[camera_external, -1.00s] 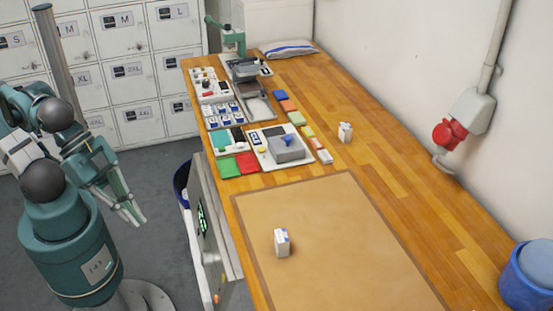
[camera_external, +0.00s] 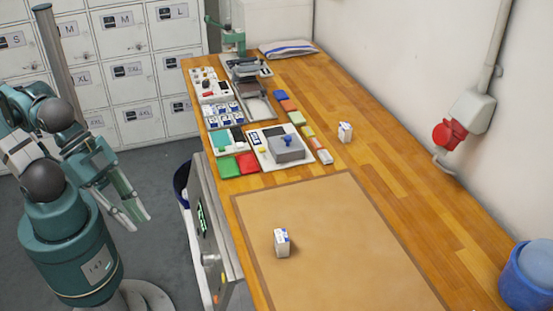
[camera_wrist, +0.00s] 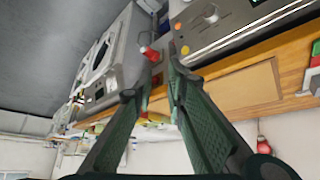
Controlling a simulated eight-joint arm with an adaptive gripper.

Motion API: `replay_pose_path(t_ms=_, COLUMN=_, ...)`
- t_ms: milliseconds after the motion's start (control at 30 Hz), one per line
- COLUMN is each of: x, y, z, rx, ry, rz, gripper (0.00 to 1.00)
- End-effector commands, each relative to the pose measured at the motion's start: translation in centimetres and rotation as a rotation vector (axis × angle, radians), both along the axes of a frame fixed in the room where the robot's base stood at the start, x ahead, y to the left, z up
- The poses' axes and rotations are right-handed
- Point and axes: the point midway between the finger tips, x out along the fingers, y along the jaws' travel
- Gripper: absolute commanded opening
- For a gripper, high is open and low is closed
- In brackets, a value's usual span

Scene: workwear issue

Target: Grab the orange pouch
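No clear pouch shape stands out. Small coloured flat items lie in a row on the wooden table (camera_external: 400,205); one is orange (camera_external: 288,105), beside a blue one (camera_external: 280,95), and a paler orange one (camera_external: 314,143) lies nearer the row's near end. I cannot tell which is the pouch. My gripper (camera_external: 134,213) hangs left of the table, over the floor, well apart from the row. Its fingers are spread with nothing between them. The wrist view also shows both fingers of my gripper (camera_wrist: 154,78) apart, facing the bench side.
Two small white boxes stand on the table, one on the tan mat (camera_external: 330,225), one farther back (camera_external: 345,132). A grey block (camera_external: 286,148), a green press (camera_external: 232,40) and red and green pads crowd the left edge. A blue bin (camera_external: 528,275) is at right.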

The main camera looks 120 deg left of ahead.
Motion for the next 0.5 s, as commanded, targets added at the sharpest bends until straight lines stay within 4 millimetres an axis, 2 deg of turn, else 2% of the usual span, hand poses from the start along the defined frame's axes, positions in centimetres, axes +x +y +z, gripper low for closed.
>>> replay_pose_path(t_ms=33, x=0.00, y=0.00, z=0.00, rx=0.000, ry=0.000, rz=0.000, gripper=0.22)
replay_pose_path(t_ms=233, x=0.00, y=0.00, z=0.00, rx=0.000, ry=0.000, rz=0.000, gripper=0.48)
replay_pose_path(t_ms=500, x=0.00, y=0.00, z=0.00, rx=0.000, ry=0.000, rz=0.000, gripper=0.48)
